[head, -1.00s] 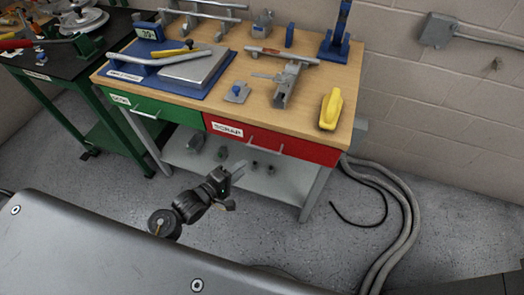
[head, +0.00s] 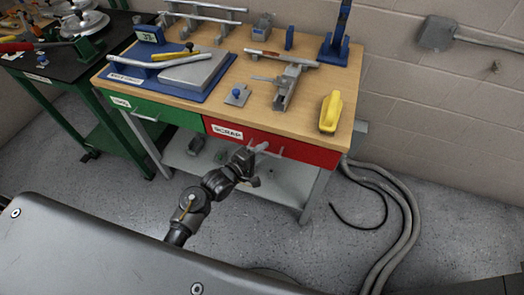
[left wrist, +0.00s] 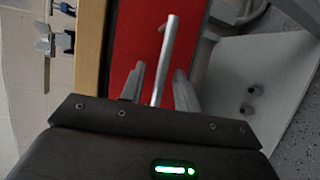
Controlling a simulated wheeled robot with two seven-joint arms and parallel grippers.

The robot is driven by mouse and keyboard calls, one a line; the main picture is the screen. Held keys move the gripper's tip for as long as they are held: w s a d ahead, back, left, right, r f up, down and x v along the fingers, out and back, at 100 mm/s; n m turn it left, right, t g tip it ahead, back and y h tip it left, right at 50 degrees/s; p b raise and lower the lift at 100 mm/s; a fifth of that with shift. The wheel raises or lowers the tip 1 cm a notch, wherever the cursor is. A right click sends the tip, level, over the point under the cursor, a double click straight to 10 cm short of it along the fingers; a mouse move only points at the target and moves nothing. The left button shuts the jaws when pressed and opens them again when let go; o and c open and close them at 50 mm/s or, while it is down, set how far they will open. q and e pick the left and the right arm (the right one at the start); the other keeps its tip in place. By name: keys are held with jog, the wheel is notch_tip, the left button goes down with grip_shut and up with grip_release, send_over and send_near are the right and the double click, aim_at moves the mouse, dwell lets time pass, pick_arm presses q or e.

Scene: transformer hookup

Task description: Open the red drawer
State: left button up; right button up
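The red drawer (head: 310,154), labelled SCRAP, is in the right half of the workbench front and looks shut. My left gripper (head: 262,148) is in front of it, at its metal bar handle (head: 279,152). In the left wrist view, the red drawer front (left wrist: 130,35) fills the upper middle. The handle (left wrist: 168,50) runs between the two fingers of my left gripper (left wrist: 160,88), with gaps visible on both sides. The gripper is open, and whether either finger touches the bar is unclear. My right gripper is not in view.
A green drawer (head: 160,109) is left of the red one. The wooden bench top (head: 240,116) holds a yellow tool (head: 330,112), a metal clamp fixture (head: 287,88) and a blue tray (head: 197,94). A grey lower shelf (head: 285,185) is below. Cables (head: 405,215) lie at the right.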

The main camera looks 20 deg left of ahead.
pick_arm(q)
jog(key=shift+w+d, duration=0.1)
jog(key=shift+w, duration=0.15)
grip_shut()
